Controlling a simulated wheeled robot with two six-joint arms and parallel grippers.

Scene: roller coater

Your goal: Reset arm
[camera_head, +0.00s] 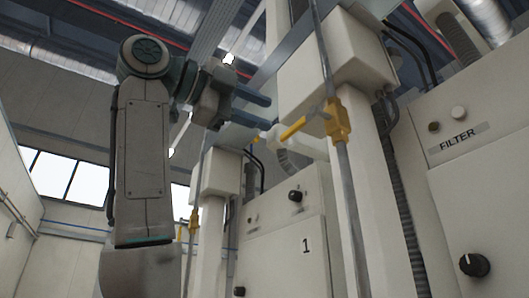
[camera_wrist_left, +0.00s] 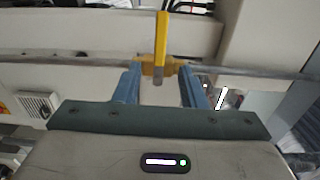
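My left gripper (camera_head: 266,111) is raised high beside the machine in the head view, its two blue fingers spread apart and pointing right. A yellow valve lever (camera_head: 294,128) sticks out to the left from a yellow valve body (camera_head: 339,121) on a grey vertical pipe, just right of the fingertips. In the left wrist view the left gripper (camera_wrist_left: 161,80) is open, with nothing clamped. A yellow lever (camera_wrist_left: 161,35) and its valve body (camera_wrist_left: 152,68) appear between and just beyond the fingertips; I cannot tell whether they touch. My right gripper is not in view.
A cream cabinet marked 1 (camera_head: 290,252) stands below, and a FILTER panel (camera_head: 470,170) with knobs stands at the right. Another yellow valve (camera_head: 193,220) sits on a thinner pipe (camera_head: 187,262) at the lower left. Posts and pipes crowd the gripper's right; the upper left is more open.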

